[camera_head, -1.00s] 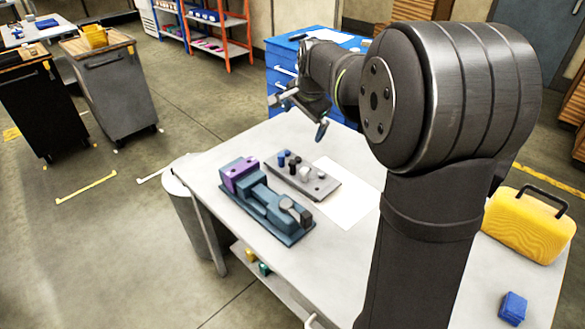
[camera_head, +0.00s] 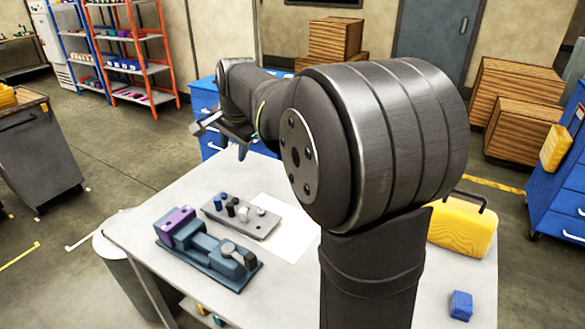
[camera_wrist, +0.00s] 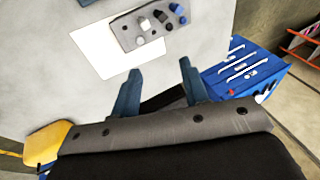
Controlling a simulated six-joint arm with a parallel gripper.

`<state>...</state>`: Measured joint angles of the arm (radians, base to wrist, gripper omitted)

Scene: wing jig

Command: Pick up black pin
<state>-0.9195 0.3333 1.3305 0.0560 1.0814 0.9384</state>
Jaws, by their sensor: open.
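A grey pin plate (camera_head: 257,230) lies on the table and also shows at the top of the wrist view (camera_wrist: 125,29). Black pins stand on it between the blue and white pins; one black pin (camera_head: 232,208) also shows in the wrist view (camera_wrist: 160,16). A blue pin (camera_head: 218,201) and a white pin (camera_wrist: 145,24) stand on either side of them. My gripper (camera_head: 220,140) is open and empty, raised above the table beyond the plate. In the wrist view its two fingers (camera_wrist: 160,67) are spread apart, with the plate beyond the tips.
A teal jig (camera_head: 205,253) with a purple block (camera_head: 179,227) sits in front of the plate. A white sheet (camera_head: 288,238) lies beside it. A yellow case (camera_head: 462,228) and a small blue box (camera_head: 461,305) are at the right. A blue cabinet (camera_wrist: 245,68) stands past the table edge.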

